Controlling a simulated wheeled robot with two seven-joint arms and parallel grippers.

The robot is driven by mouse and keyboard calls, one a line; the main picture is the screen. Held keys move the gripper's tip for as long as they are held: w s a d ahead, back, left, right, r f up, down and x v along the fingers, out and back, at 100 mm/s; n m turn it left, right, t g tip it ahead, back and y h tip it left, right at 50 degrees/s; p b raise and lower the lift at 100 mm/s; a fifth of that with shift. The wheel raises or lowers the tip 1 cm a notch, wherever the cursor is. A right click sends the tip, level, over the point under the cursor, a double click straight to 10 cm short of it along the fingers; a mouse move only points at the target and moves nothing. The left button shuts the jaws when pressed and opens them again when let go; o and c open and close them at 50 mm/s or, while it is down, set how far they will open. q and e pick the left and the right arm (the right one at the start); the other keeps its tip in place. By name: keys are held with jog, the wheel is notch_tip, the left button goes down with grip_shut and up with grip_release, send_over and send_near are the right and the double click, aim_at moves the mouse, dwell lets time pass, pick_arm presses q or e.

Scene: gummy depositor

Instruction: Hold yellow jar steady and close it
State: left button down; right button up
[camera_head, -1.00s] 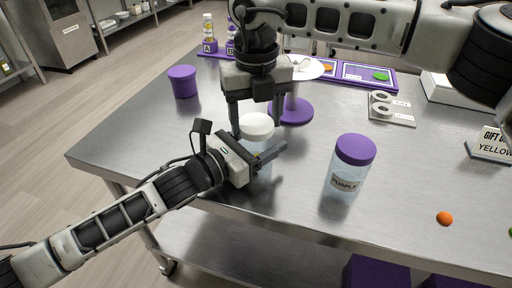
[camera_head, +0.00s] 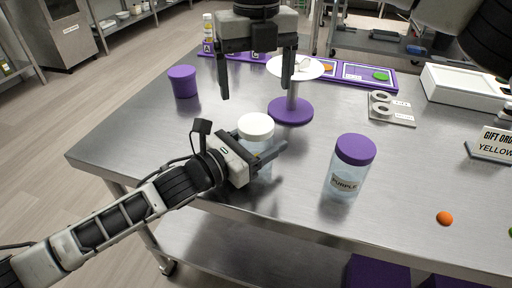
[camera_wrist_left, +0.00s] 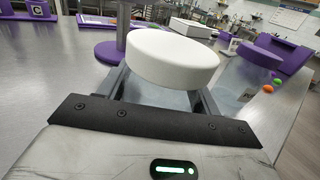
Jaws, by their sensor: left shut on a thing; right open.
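A clear jar with a white lid (camera_head: 256,127) stands near the table's front edge in the head view. The lid sits on top of the jar and also shows large in the left wrist view (camera_wrist_left: 172,58). My left gripper (camera_head: 268,160) is shut around the jar's body below the lid, and its fingers hide part of the jar. No label is visible on this jar. My right gripper (camera_head: 257,76) is open and empty, raised above and behind the jar, apart from the lid.
A jar with a purple lid (camera_head: 355,150) and a "PURPLE" label stands to the right. A purple-based stand (camera_head: 291,110) is behind the held jar. A purple tub (camera_head: 183,81) stands at left, an orange gummy (camera_head: 444,218) at right, and a "YELLOW" sign (camera_head: 493,144) farther right.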

notch_tip(320, 180, up, 4)
jog(key=shift+r, duration=0.1)
pick_arm(q)
jog(key=shift+c, duration=1.2)
grip_release()
jog(key=b+v, duration=0.1)
jog(key=v, duration=1.4)
jog(key=shift+f, duration=0.1)
jog(key=shift+s+a, duration=0.3)
jog(key=shift+a, duration=0.05)
pick_arm(e)
jog(key=shift+f, duration=0.6)
jog(key=shift+s, duration=0.1)
